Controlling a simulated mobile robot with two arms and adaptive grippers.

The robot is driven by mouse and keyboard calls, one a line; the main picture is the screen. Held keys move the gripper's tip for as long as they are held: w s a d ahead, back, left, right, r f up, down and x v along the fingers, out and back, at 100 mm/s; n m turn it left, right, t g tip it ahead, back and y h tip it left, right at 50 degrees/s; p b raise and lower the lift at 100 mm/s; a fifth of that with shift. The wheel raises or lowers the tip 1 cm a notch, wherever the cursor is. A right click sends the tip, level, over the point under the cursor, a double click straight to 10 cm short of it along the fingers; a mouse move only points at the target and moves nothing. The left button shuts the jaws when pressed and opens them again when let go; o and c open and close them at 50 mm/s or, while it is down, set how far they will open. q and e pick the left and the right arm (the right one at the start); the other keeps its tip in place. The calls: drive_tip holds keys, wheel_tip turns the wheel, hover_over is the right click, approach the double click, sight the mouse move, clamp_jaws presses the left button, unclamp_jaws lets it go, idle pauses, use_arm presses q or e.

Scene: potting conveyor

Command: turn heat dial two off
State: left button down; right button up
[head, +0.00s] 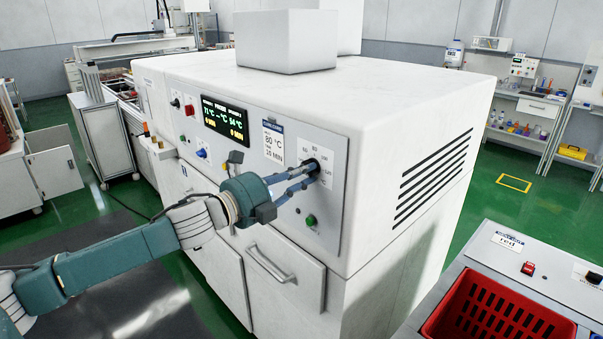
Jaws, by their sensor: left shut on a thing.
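A dark dial (323,162) sits on the right part of the grey control panel (335,205) of a large white machine, with temperature marks printed around it. My left gripper (308,176) reaches in from the left and is shut on this dial; its fingers hide much of the knob, so I cannot tell exactly where it points. A display (225,119) on the panel shows green temperature readings, one of them blank. A label (273,142) reading 80 °C and 10 MIN is left of the dial. My right gripper is not in view.
A green button (310,220) is below the dial. A blue knob (202,153) and a red button (189,110) are further left. A drawer handle (270,264) juts out below. A red basket (497,310) stands in the bench at lower right.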

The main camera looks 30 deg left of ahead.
use_arm(q)
drive_tip(key=n, duration=0.2)
drive_tip(key=n+p, duration=0.1)
drive_tip(key=n, duration=0.3)
drive_tip(key=shift+r+p, duration=0.35)
drive_tip(key=shift+r, duration=0.05)
drive_tip(key=shift+n, duration=0.3)
drive_tip(key=c, duration=1.6)
unclamp_jaws()
drive_tip(key=shift+w+f, duration=0.1)
drive_tip(key=shift+f, duration=0.1)
drive_tip(key=shift+v, duration=6)
